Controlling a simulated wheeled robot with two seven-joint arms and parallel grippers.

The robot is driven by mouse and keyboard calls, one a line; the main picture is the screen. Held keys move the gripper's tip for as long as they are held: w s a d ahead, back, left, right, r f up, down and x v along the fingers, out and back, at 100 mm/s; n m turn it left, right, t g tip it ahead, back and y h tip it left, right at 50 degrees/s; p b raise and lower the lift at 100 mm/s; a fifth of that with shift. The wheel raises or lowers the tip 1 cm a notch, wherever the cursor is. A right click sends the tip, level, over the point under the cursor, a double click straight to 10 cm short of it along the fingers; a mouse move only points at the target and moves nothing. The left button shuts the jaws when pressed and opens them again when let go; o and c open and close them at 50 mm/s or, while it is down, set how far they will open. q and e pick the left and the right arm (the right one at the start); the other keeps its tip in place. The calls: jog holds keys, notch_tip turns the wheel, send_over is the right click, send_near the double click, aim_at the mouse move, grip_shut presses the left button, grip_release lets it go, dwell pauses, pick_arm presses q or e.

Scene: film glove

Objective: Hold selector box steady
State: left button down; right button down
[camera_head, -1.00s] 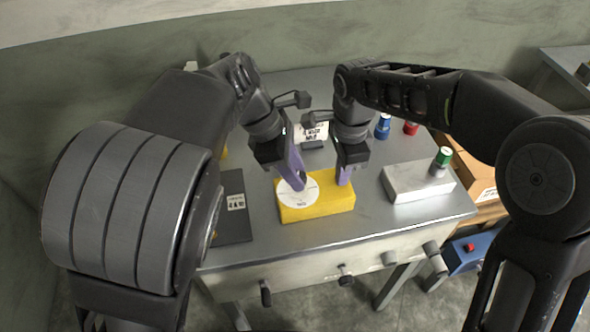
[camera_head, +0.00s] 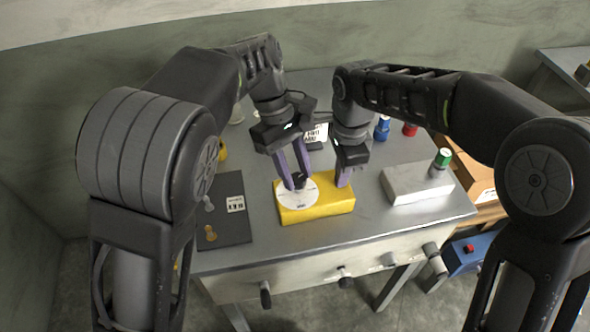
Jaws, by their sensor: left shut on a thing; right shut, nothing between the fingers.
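The selector box is a yellow block (camera_head: 322,208) on the grey table, with a round white dial (camera_head: 296,199) on the left part of its top. A small dark knob (camera_head: 299,182) stands at the dial. My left gripper (camera_head: 298,181) comes down from above, its purple fingers shut on the knob. The fingers partly hide the knob and the dial's back edge. My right gripper (camera_head: 344,184) is shut and empty, pointing down at the top right of the box. Its tips appear to touch the box top, though contact is hard to confirm.
A pale block (camera_head: 408,182) with a green-topped cylinder (camera_head: 441,161) stands to the right. Blue (camera_head: 383,129) and red (camera_head: 411,129) items are behind it. A dark mat (camera_head: 228,222) with small pieces lies left. The table front has several handles below its edge.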

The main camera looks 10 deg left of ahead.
pick_arm(q)
jog(key=shift+s+f, duration=0.15)
jog(key=shift+f, duration=0.05)
dwell(0.3)
jog(key=c, duration=1.3)
grip_release()
jog(key=o, duration=0.3)
jog(key=shift+r, duration=0.1)
